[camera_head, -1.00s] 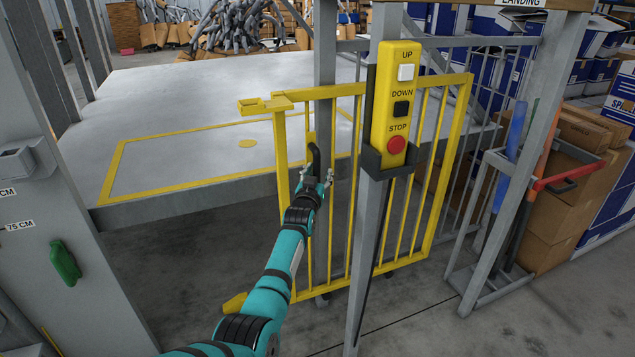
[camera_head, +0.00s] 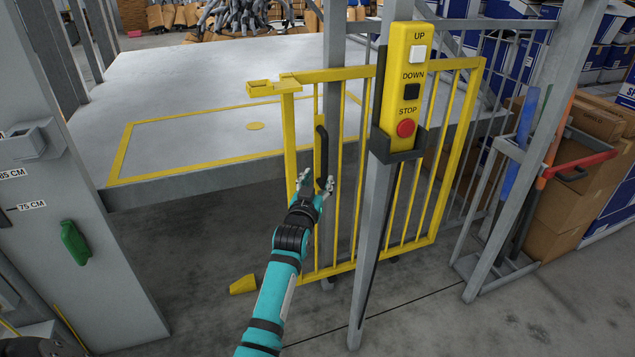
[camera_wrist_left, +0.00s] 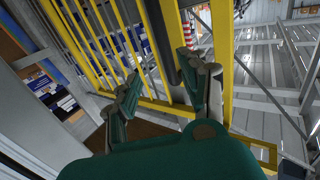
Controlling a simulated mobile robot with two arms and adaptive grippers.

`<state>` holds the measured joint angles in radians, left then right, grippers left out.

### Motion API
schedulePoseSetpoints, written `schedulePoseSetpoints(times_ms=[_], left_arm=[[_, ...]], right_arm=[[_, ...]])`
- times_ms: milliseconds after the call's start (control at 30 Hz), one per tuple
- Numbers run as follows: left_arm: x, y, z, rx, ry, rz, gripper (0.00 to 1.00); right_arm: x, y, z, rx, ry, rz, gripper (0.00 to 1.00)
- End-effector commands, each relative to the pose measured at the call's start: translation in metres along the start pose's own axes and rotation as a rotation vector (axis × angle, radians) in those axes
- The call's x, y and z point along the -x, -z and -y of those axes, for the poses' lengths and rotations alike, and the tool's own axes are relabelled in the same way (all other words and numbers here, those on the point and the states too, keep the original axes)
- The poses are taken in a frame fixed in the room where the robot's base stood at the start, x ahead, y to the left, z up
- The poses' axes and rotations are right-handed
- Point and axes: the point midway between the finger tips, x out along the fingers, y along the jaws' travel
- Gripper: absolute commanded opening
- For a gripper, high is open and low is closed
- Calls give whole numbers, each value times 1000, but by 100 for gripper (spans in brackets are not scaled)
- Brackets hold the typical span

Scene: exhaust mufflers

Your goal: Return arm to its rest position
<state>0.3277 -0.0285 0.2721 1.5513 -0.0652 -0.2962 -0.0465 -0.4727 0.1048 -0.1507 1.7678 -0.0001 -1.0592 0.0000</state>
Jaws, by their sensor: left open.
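My left arm comes up from the bottom middle of the head view, teal with black joints. Its gripper (camera_head: 315,184) is open and empty, just in front of and below the black handle (camera_head: 321,150) on the yellow gate (camera_head: 343,76). In the left wrist view the two fingers (camera_wrist_left: 160,90) stand apart with nothing between them, and yellow gate bars (camera_wrist_left: 100,40) are behind. I cannot tell from the head view whether a fingertip still touches the handle. My right gripper is not in view.
A control post with UP, DOWN and STOP buttons (camera_head: 405,85) stands right of my left arm. A grey platform (camera_head: 200,100) lies behind the gate. A grey cabinet with a green handle (camera_head: 75,242) is at left. A rack with tools (camera_head: 500,220) stands at right.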

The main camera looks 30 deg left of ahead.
Motion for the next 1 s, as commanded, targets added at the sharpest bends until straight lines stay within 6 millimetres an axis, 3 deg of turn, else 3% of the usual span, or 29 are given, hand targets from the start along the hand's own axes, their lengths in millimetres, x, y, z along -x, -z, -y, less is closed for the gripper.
schedulePoseSetpoints(times_ms=[433, 567, 667, 767, 900, 1000], left_arm=[[0, 0, 0, 0, 0, 0, 44], [7, -18, -4, -12, -12, 41, 44], [26, -58, -12, -40, -42, 140, 44], [60, -118, -22, -82, -86, 293, 44], [128, -203, -35, -142, -153, 529, 44], [184, -255, -40, -183, -197, 695, 44]], right_arm=[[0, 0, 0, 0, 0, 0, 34], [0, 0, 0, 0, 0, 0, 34], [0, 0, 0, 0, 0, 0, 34], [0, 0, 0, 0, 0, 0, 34], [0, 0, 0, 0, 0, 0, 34], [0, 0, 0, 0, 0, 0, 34]])
